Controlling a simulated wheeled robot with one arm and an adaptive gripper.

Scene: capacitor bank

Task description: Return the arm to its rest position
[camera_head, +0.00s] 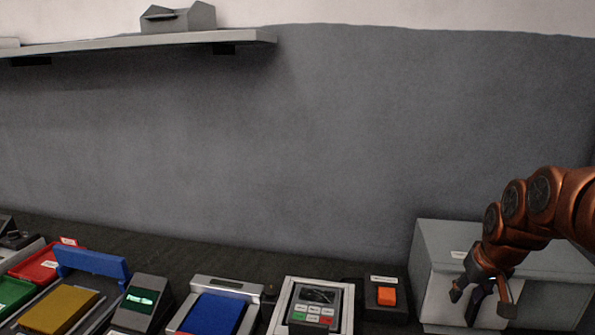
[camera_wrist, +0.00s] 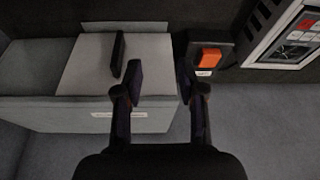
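My copper-coloured arm reaches in from the right edge in the head view, and my gripper (camera_head: 481,301) points down in front of a grey box (camera_head: 433,268). In the wrist view my gripper (camera_wrist: 160,73) has its two dark fingers spread apart, with nothing held between them. The grey box also shows in the wrist view (camera_wrist: 85,66). It has a black handle (camera_wrist: 118,54) on one face, just beside the left finger; I cannot tell whether they touch.
An orange button box (camera_head: 387,296) and a keypad unit (camera_head: 317,308) stand left of the grey box. Farther left are a blue pad (camera_head: 213,314), a green-lit display (camera_head: 140,299), a yellow pad (camera_head: 58,309) and a red bin (camera_head: 42,267). A shelf (camera_head: 100,43) hangs above.

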